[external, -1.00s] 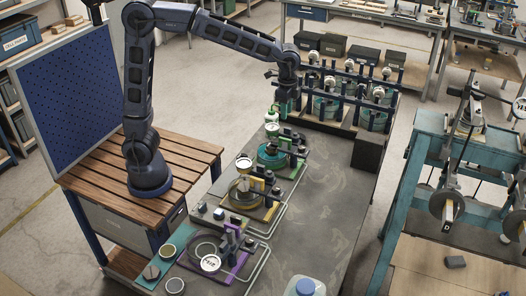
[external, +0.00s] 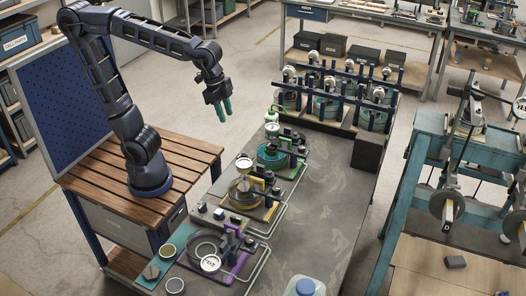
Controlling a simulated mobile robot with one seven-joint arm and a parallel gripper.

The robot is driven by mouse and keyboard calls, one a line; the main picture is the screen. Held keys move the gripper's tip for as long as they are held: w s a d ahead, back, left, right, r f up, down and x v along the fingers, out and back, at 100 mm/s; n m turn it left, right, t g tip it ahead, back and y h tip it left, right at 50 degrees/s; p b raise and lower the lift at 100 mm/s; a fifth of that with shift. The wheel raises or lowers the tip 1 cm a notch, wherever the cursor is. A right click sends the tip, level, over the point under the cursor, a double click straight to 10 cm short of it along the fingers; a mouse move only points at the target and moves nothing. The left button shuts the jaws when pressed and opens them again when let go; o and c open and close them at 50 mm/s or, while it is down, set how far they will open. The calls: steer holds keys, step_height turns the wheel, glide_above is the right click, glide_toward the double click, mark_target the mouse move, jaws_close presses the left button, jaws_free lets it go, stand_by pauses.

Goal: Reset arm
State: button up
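My gripper (external: 223,110) hangs in the air with its two green fingers pointing down. The fingers show a gap between them and hold nothing. It is above and left of the dark workbench (external: 335,200), clear of the lever fixtures. My arm rises from its base on the slatted wooden table (external: 95,187), bends at the top and reaches right and down to the gripper.
Lever fixtures with gauges stand along the bench's left side, among them a teal one (external: 272,157), a yellow one (external: 247,190) and a purple one (external: 225,256). A rack of several teal fixtures (external: 325,107) stands at the back. A blue pegboard (external: 75,92) is behind my arm.

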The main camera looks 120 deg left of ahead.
steer(key=s+d+f+t, duration=0.1)
steer(key=s+d+f, duration=0.1)
steer(key=s, duration=0.4)
steer(key=s+d+f+t, duration=0.1)
steer(key=s+d+f, duration=0.1)
steer(key=s+d, duration=0.3)
steer(key=shift+s, duration=0.9)
